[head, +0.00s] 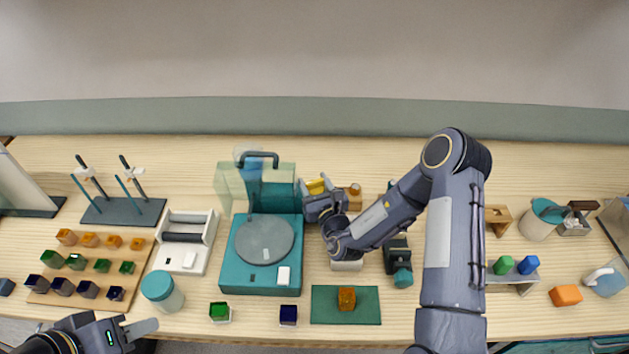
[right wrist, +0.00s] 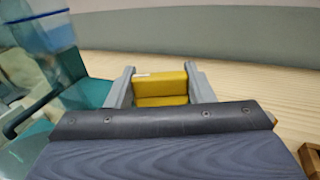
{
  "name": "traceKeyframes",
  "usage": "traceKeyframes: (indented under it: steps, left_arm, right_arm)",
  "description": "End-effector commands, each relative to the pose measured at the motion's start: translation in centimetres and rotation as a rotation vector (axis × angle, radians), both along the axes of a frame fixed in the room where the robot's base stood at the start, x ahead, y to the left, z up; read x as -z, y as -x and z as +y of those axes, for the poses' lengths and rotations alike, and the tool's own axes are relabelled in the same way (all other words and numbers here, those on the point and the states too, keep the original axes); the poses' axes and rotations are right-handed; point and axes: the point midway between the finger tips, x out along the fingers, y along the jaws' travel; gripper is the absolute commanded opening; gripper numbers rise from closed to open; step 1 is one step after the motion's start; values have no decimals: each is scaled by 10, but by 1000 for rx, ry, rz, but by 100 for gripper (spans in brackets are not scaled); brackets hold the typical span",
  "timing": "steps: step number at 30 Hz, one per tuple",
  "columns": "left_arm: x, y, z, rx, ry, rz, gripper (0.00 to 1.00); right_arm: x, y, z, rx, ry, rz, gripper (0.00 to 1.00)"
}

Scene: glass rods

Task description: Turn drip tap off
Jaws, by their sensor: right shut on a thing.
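A yellow block-like part (head: 316,186), which looks like the drip tap's handle, is just right of the teal machine's tank; it also shows in the right wrist view (right wrist: 160,80). My right gripper (head: 318,188) is shut on this yellow part, with one grey finger on each side of it in the right wrist view (right wrist: 160,90). The tap's spout and its on or off position cannot be made out. The teal machine (head: 231,277) carries a round grey disc (head: 264,240). My left gripper (head: 135,330) is low at the left, away from the machine; its jaw opening is unclear.
A clear tank (head: 228,184) and a dark curved handle (head: 259,155) stand behind the disc. A small brown wooden piece (head: 354,198) stands close right of my right gripper. A lidded jar (head: 163,291) is near my left gripper. A green mat (head: 367,302) lies in front.

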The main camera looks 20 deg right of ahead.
Motion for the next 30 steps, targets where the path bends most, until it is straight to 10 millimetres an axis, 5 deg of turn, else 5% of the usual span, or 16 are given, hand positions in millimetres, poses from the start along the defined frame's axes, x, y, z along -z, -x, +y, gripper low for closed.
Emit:
traceKeyframes:
  steps: [5,6,11,22,30]
  left_arm:
    - [0,0,0,0,0,0,36]
    - [0,0,0,0,0,0,36]
    - [0,0,0,0,0,0,36]
    - [4,0,0,0,0,0,36]
    - [19,0,0,0,0,0,36]
  right_arm:
    - [-4,-2,0,1,0,-11,25]
    - [-4,-2,0,1,-1,-11,49]
    - [-3,-1,0,0,-1,-8,70]
    - [0,6,-1,0,0,-4,70]
    - [1,51,-6,0,0,-4,70]
